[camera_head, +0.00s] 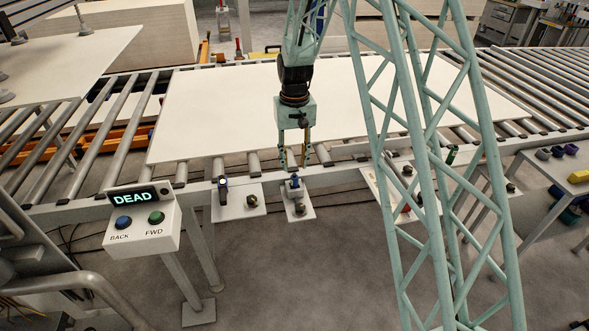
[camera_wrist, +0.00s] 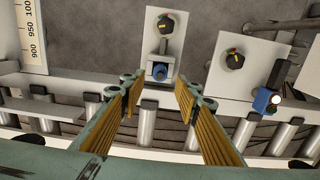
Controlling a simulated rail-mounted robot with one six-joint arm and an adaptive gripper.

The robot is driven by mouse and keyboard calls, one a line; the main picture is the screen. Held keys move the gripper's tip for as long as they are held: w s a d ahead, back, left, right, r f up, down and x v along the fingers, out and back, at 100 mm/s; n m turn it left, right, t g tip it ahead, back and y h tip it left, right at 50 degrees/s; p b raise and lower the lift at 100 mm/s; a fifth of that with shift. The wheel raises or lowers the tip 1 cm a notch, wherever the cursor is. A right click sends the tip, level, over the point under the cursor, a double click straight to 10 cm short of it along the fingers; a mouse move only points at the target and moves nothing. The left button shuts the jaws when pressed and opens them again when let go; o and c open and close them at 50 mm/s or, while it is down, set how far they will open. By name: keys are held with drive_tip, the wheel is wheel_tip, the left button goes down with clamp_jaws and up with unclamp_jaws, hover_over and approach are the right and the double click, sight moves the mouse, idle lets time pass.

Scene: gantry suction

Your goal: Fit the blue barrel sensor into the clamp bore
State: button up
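A small blue cylindrical part (camera_head: 294,182) stands at the rail-side end of the middle white plate. In the wrist view this blue part (camera_wrist: 160,71) shows centrally, beyond the fingertips, beside a small grey bracket. I cannot tell for certain which is the barrel sensor or where the clamp bore is. My gripper (camera_head: 293,165) points down, open and empty, above and just behind the middle blue part. Its fingers (camera_wrist: 158,92) are wide apart.
Dark knobs (camera_head: 252,200) (camera_head: 299,208) sit on the two plates. A large pale board (camera_head: 220,115) lies on the roller conveyor behind. A control box (camera_head: 140,222) reading DEAD stands front left. My lattice column hides part of the right-hand plate.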

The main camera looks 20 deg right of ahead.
drive_tip(key=shift+r, duration=2)
drive_tip(key=shift+r, duration=0.1)
